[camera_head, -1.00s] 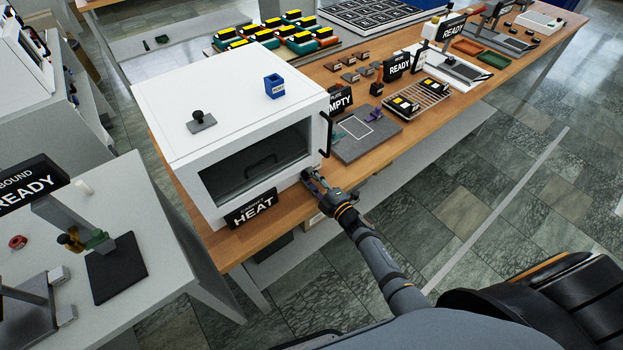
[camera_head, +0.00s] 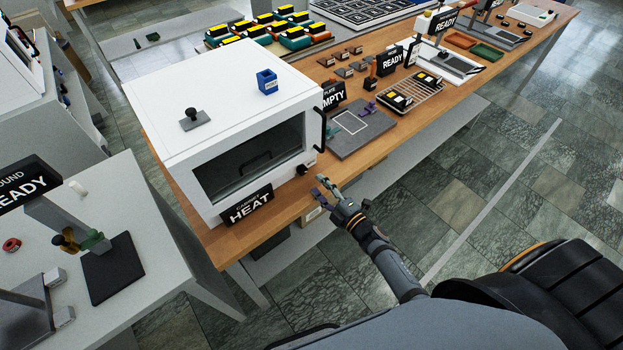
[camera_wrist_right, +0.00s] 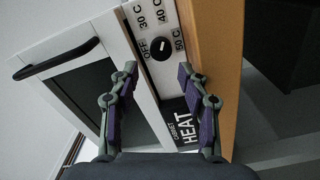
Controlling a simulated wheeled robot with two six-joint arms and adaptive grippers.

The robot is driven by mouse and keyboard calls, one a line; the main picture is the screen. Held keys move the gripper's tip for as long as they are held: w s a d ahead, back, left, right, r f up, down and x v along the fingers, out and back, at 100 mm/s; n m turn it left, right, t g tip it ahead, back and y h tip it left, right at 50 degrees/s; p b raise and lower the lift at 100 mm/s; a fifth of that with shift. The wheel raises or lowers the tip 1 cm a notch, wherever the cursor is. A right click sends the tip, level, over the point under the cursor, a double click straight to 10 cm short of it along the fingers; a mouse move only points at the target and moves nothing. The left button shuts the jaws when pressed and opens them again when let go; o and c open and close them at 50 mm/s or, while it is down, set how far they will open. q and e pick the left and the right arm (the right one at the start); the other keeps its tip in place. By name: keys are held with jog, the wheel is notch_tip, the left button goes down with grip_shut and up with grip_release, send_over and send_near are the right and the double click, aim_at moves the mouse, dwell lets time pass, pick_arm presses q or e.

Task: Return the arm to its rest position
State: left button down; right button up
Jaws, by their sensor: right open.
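My right gripper (camera_head: 322,190) is open and empty in the head view, just in front of the white heating cabinet (camera_head: 170,90), near the bench's front edge. In the right wrist view its two purple-padded fingers (camera_wrist_right: 160,82) are spread apart with nothing between them. Beyond them is the cabinet's black dial (camera_wrist_right: 159,49), ringed by OFF and temperature labels. The dial also shows small at the cabinet's front corner in the head view (camera_head: 302,169). The gripper is apart from the dial. My left gripper is not in view.
A HEAT sign (camera_head: 249,206) stands before the cabinet, whose door has a black handle (camera_head: 323,130). A grey plate (camera_head: 362,134) lies on the wooden bench (camera_head: 276,226) to the right. The aisle floor (camera_head: 470,200) in front is clear.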

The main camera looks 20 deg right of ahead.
jog(key=shift+s+d, duration=0.25)
jog(key=shift+s, duration=0.35)
